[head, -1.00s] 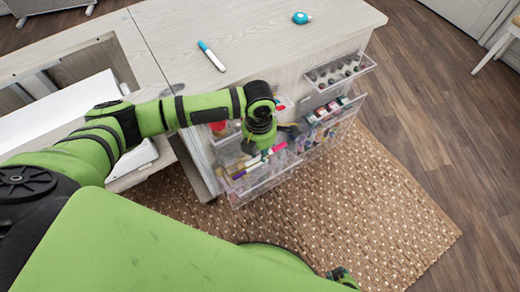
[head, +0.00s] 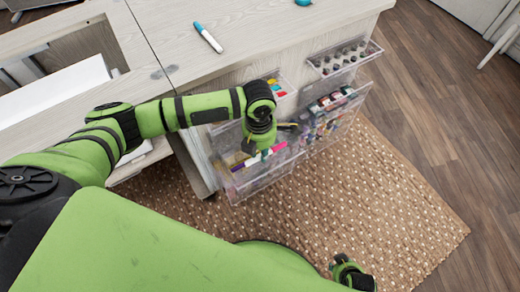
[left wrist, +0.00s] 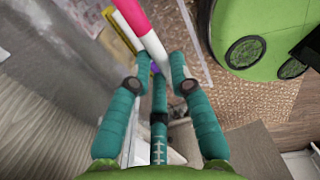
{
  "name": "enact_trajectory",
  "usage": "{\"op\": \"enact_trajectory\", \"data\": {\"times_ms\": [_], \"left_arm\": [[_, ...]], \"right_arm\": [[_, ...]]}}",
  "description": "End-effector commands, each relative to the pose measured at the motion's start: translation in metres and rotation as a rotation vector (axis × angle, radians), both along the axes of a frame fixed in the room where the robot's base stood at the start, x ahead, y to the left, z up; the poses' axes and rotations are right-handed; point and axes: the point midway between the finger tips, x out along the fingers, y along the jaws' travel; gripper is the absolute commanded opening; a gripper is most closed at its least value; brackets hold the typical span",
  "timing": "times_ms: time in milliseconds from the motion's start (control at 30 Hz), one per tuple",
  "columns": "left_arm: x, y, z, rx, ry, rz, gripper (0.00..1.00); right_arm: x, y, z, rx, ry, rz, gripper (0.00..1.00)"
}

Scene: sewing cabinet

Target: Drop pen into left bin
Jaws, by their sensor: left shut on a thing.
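A pink and white pen (left wrist: 146,30) shows in the left wrist view, between my left gripper's teal fingers (left wrist: 161,82). In the head view its pink body (head: 279,147) sticks out to the right beneath my left gripper (head: 262,150). The gripper is shut on this pen, over the lower left clear bin (head: 262,181) on the cabinet's side. A purple pen (head: 238,167) shows in that bin. The gripper hides part of the bin, so I cannot tell whether the pen is below its rim. A blue and white marker (head: 208,38) lies on the cabinet top.
Beside it is a clear bin of small bottles (head: 330,108), with a shelf of spools (head: 343,58) above it. A small bin (head: 278,86) with coloured items is just behind my wrist. A woven rug (head: 390,185) lies clear to the right.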

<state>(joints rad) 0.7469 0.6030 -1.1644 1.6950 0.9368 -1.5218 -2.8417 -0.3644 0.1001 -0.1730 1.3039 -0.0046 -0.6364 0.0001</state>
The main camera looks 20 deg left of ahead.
Motion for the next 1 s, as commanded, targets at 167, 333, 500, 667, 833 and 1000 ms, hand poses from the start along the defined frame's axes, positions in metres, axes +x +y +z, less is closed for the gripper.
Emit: {"op": "enact_trajectory", "data": {"times_ms": [167, 333, 500, 667, 833, 1000], "left_arm": [[0.0, 0.0, 0.0, 0.0, 0.0, 0.0, 0.48], [0.0, 0.0, 0.0, 0.0, 0.0, 0.0, 0.48], [0.0, 0.0, 0.001, 0.0, 0.0, 0.0, 0.48], [0.001, 0.0, 0.016, 0.0, -0.004, -0.001, 0.48], [0.002, 0.001, 0.05, 0.0, -0.006, -0.002, 0.48], [0.003, 0.002, 0.086, 0.0, -0.005, -0.001, 0.48]], "right_arm": [[0.0, 0.0, 0.0, 0.0, 0.0, 0.0, 0.4], [0.0, 0.0, 0.0, 0.0, 0.0, 0.0, 0.4], [0.0, 0.0, 0.0, 0.0, -0.001, 0.0, 0.4], [0.0, 0.0, 0.0, 0.0, -0.001, 0.0, 0.4], [0.0, 0.0, 0.0, 0.0, -0.001, 0.0, 0.4], [0.0, 0.0, 0.0, 0.0, -0.001, 0.0, 0.4]]}}
